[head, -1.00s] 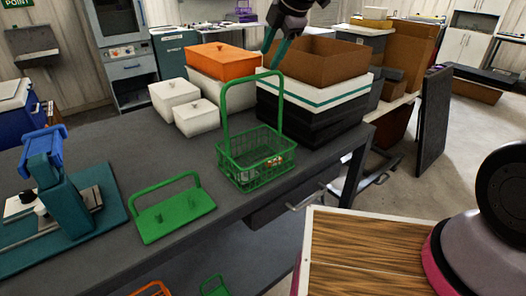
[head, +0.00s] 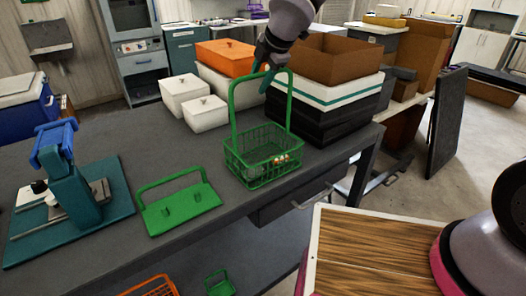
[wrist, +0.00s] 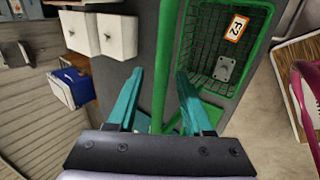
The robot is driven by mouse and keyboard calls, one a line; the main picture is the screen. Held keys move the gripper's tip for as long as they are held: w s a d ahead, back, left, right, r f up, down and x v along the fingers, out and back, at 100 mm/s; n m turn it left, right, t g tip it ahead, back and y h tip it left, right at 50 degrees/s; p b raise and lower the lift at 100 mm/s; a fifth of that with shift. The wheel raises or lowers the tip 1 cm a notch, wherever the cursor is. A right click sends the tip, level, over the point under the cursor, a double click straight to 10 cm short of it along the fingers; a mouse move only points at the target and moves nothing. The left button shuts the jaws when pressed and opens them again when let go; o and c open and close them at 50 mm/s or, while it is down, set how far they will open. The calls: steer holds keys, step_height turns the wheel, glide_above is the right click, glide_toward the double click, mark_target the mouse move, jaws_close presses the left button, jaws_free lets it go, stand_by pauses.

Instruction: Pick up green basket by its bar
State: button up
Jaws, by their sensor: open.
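The green wire basket (head: 258,168) stands upright on the dark bench, its tall bar (head: 290,100) raised above it. A few small items lie inside. My gripper (head: 264,80) is at the top of the bar, its teal fingers pointing down. In the wrist view my gripper (wrist: 160,73) is open, and the green bar (wrist: 164,60) runs through the gap between the fingers, nearer the left one. I cannot tell whether a finger touches it. The basket (wrist: 228,60) shows to the right there, with an orange-edged label and a grey plate inside.
A green holder with a handle (head: 180,208) lies left of the basket. A teal stand (head: 72,200) is farther left. White boxes (head: 205,114), an orange-lidded box (head: 226,53) and a black-and-white stack (head: 325,112) with a brown box stand behind. Bare bench lies between them.

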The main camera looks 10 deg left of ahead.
steer(key=shift+x, duration=0.85)
jaws_close()
steer(key=shift+r, duration=0.1)
stand_by(0.6)
